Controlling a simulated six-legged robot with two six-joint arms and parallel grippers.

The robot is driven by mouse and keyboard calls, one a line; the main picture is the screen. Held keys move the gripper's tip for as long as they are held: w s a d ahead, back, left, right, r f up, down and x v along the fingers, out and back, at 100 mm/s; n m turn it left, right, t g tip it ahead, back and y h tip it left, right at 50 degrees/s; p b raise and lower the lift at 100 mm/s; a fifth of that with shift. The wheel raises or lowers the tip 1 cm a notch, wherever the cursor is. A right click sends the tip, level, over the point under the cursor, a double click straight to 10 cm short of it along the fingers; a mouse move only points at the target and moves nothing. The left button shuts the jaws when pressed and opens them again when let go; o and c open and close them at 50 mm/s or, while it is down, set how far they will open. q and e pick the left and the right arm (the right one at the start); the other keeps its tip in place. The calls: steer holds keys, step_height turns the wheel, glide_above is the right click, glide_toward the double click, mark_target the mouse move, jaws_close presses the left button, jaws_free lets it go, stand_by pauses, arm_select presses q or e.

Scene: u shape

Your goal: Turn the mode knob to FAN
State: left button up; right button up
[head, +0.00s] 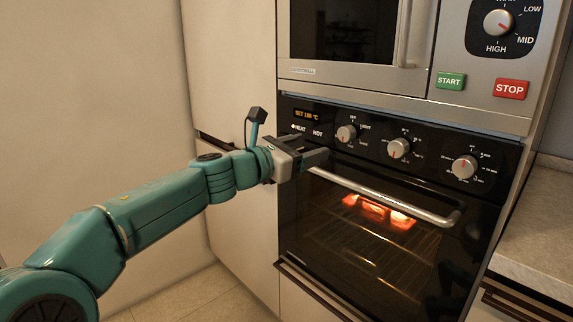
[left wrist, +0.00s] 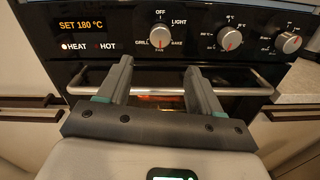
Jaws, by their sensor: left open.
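The mode knob (head: 346,134) is the leftmost silver knob on the black oven panel. In the left wrist view the mode knob (left wrist: 160,37) is ringed by OFF at the top, LIGHT, BAKE, a small label below that reads like FAN, and GRILL. Its red mark points down, toward that lower label. My left gripper (head: 318,154) is open and empty, just left of and below the knob in the head view. In the left wrist view its two fingers (left wrist: 157,72) stand apart below the knob, with no visible contact. My right gripper is not in view.
Two more knobs (head: 398,148) (head: 464,167) sit to the right. The oven handle (head: 385,195) runs below the panel, close to my fingers. The display (head: 306,115) reads SET 180 °C. A microwave with START (head: 451,80) and STOP (head: 510,89) is above.

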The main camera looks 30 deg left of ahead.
arm_select(q)
steer(key=v, duration=0.5)
steer(key=shift+s+a, duration=0.1)
steer(key=shift+s, duration=0.2)
steer(key=shift+f, duration=0.1)
